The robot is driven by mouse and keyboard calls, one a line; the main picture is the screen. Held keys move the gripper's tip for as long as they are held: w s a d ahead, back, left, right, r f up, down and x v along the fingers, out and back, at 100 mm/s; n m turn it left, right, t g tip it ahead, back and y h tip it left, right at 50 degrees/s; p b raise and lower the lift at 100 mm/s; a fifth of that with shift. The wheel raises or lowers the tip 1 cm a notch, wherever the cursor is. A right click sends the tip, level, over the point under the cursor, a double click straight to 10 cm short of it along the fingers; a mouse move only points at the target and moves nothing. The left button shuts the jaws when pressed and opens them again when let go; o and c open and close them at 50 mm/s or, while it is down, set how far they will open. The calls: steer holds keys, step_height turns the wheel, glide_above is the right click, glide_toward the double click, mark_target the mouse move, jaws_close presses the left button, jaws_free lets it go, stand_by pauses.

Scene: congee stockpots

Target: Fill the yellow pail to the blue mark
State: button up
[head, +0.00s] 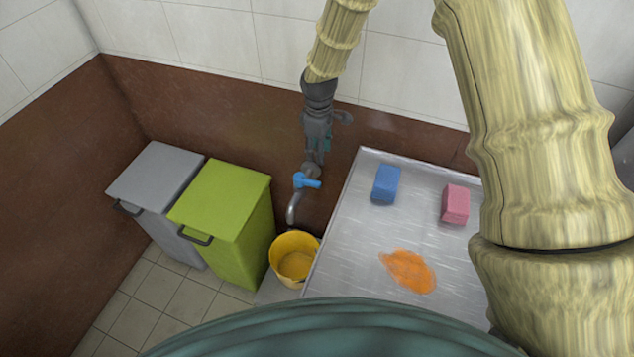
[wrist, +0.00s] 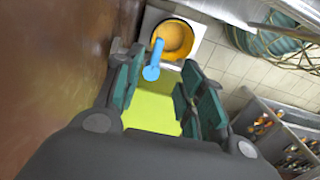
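The yellow pail (head: 295,259) stands on the floor between the green bin and the metal table. It also shows in the wrist view (wrist: 173,40), below the tap. I cannot make out a blue mark or a water level in it. The tap has a blue handle (head: 307,180) and a grey spout (head: 293,208) that curves down above the pail; no stream is visible. My gripper (head: 316,160) is just above the tap, pointing down. In the wrist view its fingers are apart and empty, with the blue handle (wrist: 153,62) beyond and between their tips. Contact is not visible.
A green bin (head: 225,215) and a grey bin (head: 157,180) stand at left along the brown wall. The metal table (head: 340,230) at right bears a blue sponge (head: 386,184), a pink sponge (head: 455,204) and an orange spill (head: 409,271). Crates of bottles (wrist: 285,135) show in the wrist view.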

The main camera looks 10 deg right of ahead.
mark_target(318, 182)
steer(key=shift+w+f, duration=0.15)
steer(key=shift+f, duration=7.15)
jaws_close()
